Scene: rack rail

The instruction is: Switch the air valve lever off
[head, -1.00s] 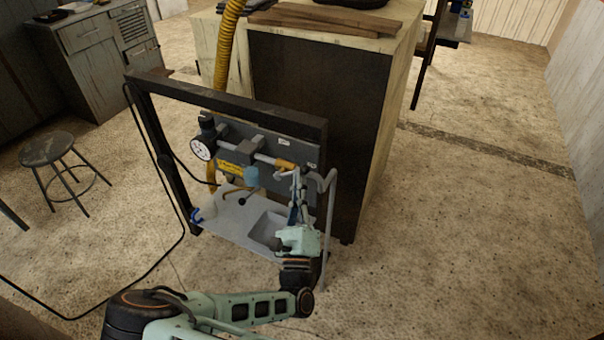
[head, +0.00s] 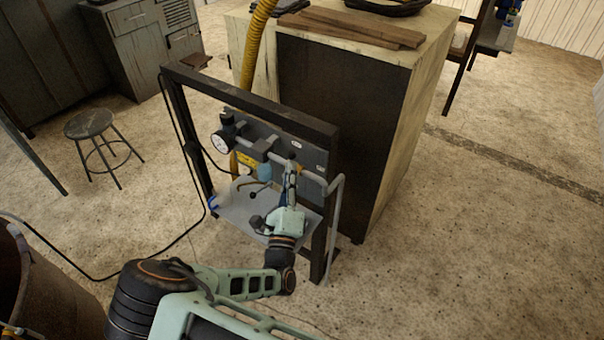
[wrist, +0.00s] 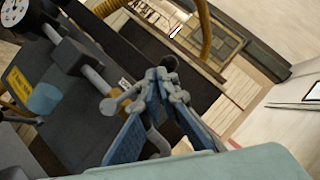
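The air unit is a grey panel (head: 285,142) inside a dark frame, with a grey pipe along it. In the wrist view a brass-coloured fitting (wrist: 126,99) sits on the pipe's end, just left of my fingers. My gripper (head: 291,163) is in front of the panel's right part. The fingers hide most of the lever.
A gauge (head: 222,141) and a blue bowl (head: 265,171) are left of my gripper. A grey tray (head: 233,208) lies below. The dark frame's top bar (head: 250,100) crosses above, and a grey bent pipe (head: 335,215) stands at right. A wooden cabinet (head: 385,150) is behind.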

